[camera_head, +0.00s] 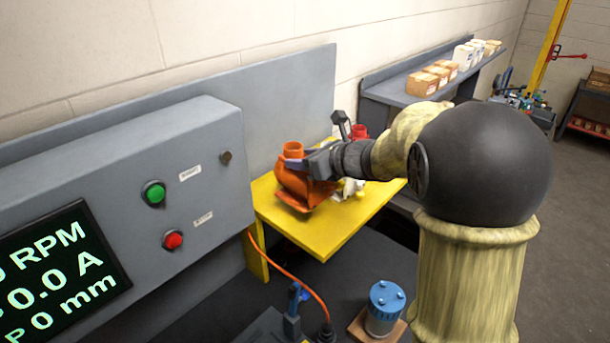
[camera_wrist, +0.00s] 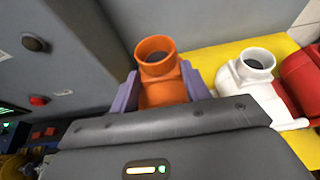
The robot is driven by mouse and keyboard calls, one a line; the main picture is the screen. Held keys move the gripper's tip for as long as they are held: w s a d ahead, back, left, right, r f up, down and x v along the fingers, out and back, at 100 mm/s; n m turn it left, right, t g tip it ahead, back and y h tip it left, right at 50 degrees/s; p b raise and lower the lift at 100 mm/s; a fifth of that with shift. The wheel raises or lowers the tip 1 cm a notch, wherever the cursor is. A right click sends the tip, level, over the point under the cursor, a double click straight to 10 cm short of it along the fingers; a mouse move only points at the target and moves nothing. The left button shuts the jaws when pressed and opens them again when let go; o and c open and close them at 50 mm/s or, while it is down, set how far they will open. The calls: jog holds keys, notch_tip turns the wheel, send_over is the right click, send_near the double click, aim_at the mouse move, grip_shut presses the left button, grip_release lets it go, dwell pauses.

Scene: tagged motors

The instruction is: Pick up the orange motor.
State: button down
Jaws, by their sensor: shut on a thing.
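The orange motor (camera_head: 299,184) is at the yellow table (camera_head: 335,232), near its back left part. It has a round open port on top, which shows in the wrist view (camera_wrist: 156,60). My gripper (camera_head: 295,163) has its purple fingers on both sides of the orange motor (camera_wrist: 162,90) and is shut on it. The motor looks slightly tilted in the head view. I cannot tell whether its base touches the table. The lower part of the motor is hidden behind my gripper in the wrist view.
A white motor (camera_wrist: 254,85) and a red motor (camera_wrist: 302,80) stand to the right of the orange one. A grey control box (camera_head: 190,150) with green and red buttons stands at the left. A blue motor (camera_head: 385,305) sits below, in front of the table.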

notch_tip(320, 180, up, 4)
jog(key=shift+r, duration=0.2)
jog(key=shift+w, duration=0.1)
dwell(0.6)
